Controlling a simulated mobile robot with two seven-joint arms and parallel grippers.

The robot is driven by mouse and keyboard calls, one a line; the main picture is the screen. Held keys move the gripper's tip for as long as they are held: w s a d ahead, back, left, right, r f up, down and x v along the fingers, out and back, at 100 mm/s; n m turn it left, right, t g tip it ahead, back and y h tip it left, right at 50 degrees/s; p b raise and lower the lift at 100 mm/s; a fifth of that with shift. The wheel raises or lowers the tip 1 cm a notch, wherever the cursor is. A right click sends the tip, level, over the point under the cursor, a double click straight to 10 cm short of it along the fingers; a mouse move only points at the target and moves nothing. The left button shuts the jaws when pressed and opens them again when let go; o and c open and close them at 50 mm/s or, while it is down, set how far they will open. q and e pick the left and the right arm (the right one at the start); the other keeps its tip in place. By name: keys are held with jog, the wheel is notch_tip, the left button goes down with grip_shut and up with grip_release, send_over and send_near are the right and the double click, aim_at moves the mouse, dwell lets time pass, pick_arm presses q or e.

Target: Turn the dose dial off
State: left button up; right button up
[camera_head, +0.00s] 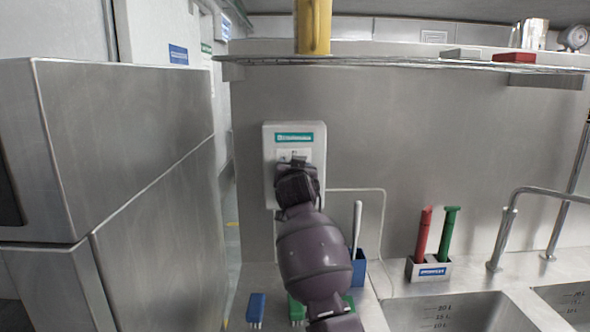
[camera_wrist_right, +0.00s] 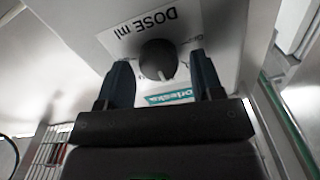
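The dose dial (camera_wrist_right: 158,60) is a dark round knob with a light pointer mark, on a white face beside a "DOSE ml" label (camera_wrist_right: 142,27). It belongs to a white wall box (camera_head: 268,150) with a green label strip. My right gripper (camera_wrist_right: 162,75) is open, with one finger on each side of the dial and visible gaps to it. In the head view my right gripper (camera_head: 296,172) is in front of the box and hides the dial. My left gripper is not in view.
A thin tube (camera_head: 383,215) runs from the box down to the counter. A blue holder (camera_head: 358,268) and several brushes, one blue (camera_head: 256,308), are near my arm. A wire shelf (camera_head: 400,63) is above. Sinks (camera_head: 455,312) are at right, a steel cabinet (camera_head: 130,130) at left.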

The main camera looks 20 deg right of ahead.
jog(key=c, duration=0.8)
pick_arm(q)
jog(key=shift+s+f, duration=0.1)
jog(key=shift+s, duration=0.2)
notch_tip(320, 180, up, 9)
jog(key=p, duration=0.9)
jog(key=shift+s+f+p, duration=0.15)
jog(key=shift+p, duration=0.15)
pick_arm(e)
jog(key=n, duration=1.9)
jog(key=shift+w+a+f+n, duration=0.1)
jog(key=shift+a+n, duration=0.1)
jog(key=shift+n, duration=0.4)
